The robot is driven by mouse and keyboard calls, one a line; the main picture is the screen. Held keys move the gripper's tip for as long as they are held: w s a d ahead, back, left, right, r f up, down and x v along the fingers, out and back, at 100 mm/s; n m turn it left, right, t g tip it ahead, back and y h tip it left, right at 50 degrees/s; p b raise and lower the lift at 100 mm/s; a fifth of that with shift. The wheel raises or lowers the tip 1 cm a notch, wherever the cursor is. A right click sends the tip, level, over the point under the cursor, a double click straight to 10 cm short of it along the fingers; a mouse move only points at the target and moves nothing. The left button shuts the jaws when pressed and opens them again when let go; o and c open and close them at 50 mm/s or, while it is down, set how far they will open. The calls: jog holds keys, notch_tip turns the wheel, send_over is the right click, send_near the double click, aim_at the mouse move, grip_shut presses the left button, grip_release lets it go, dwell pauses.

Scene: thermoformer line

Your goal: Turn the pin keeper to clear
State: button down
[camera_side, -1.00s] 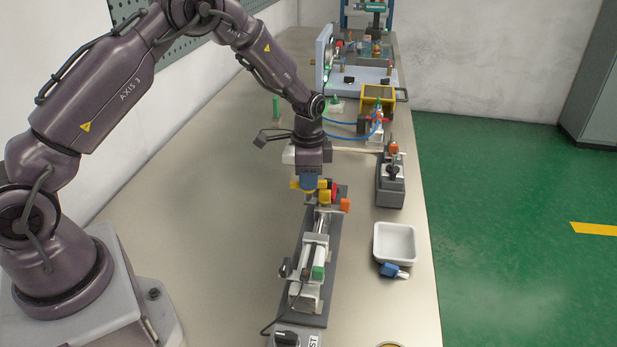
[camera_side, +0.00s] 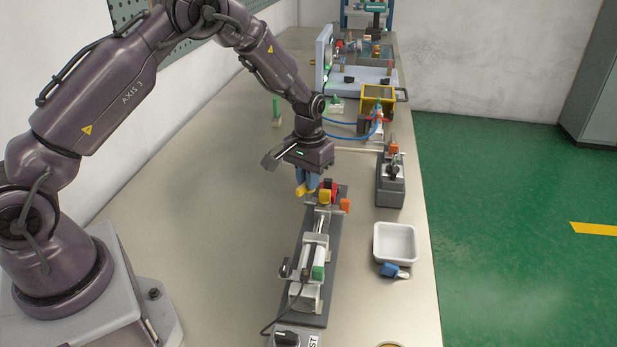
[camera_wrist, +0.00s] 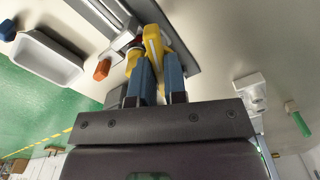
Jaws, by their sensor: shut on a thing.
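The fixture (camera_side: 312,262), a long dark base with a pale slide on top, stands on the bench below my gripper. My gripper (camera_side: 312,189) points down at the far end of this fixture. A red part (camera_side: 334,187) and an orange block (camera_side: 345,205) sit close beside the fingertips. The orange block also shows in the wrist view (camera_wrist: 103,69), left of the fingers.
A white tray (camera_side: 375,243) and a blue-handled piece (camera_side: 391,270) lie right of the fixture. A grey block with an orange-topped clamp (camera_side: 391,184) stands behind the tray. Blue hoses (camera_side: 349,138) run across the bench farther back. The bench left of the fixture is clear.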

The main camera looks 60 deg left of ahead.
jog(key=n, duration=0.4)
jog(key=shift+n, duration=0.3)
dwell(0.3)
jog(key=c, duration=1.2)
grip_release()
jog(key=shift+o, duration=0.2)
jog(key=shift+r, duration=0.1)
notch_tip(320, 180, up, 13)
